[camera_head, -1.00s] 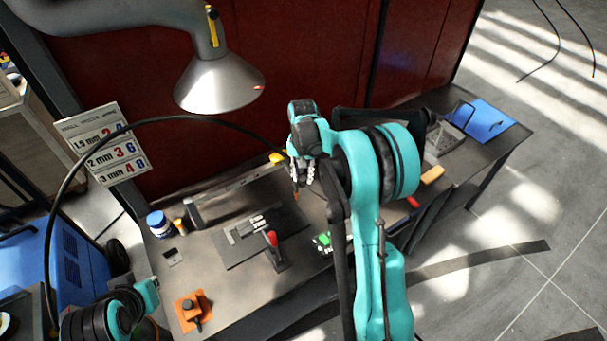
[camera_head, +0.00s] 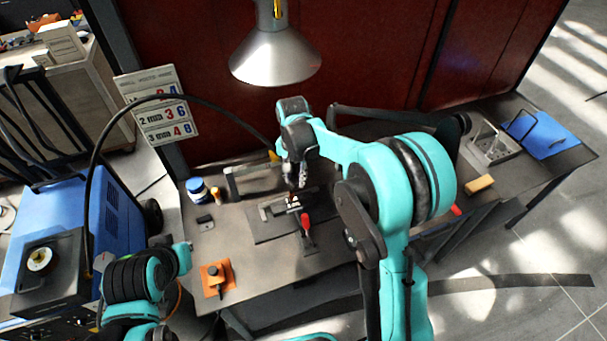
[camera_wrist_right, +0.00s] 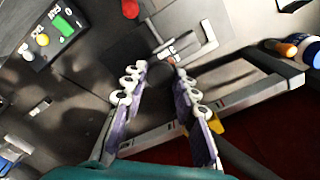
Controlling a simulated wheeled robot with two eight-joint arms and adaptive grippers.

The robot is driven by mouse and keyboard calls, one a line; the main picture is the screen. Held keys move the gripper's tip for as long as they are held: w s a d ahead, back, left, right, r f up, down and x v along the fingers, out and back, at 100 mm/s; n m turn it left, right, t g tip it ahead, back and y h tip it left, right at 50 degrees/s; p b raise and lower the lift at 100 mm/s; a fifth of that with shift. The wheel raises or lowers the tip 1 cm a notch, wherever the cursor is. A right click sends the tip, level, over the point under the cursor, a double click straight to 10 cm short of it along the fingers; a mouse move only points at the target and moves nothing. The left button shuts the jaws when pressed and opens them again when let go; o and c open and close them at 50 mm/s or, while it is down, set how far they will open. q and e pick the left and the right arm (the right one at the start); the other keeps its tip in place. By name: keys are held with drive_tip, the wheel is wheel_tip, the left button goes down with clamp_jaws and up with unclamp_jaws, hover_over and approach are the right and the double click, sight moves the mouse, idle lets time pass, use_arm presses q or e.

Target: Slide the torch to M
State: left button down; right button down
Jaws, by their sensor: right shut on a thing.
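My right gripper (camera_head: 297,182) is low over the metal workpieces (camera_head: 285,206) on the dark plate (camera_head: 262,232). In the right wrist view the two fingers of my right gripper (camera_wrist_right: 160,74) point toward the workpieces (camera_wrist_right: 172,48). It is shut on the torch, whose body is mostly hidden; its orange-brown tip (camera_wrist_right: 171,61) shows just beyond the fingers, close to the workpieces. Whether the tip touches them I cannot tell. I cannot pick out a mark M. My left arm shows at lower left, but its gripper is not visible.
A red-handled clamp (camera_head: 306,222) stands just in front of the workpieces. A black hose (camera_head: 180,98) arches from the blue welder (camera_head: 108,205) toward my right gripper. A lamp (camera_head: 275,60) hangs above.

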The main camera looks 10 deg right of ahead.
drive_tip(key=c, duration=1.2)
unclamp_jaws()
wheel_tip(320, 180, up, 12)
drive_tip(key=shift+r, duration=0.1)
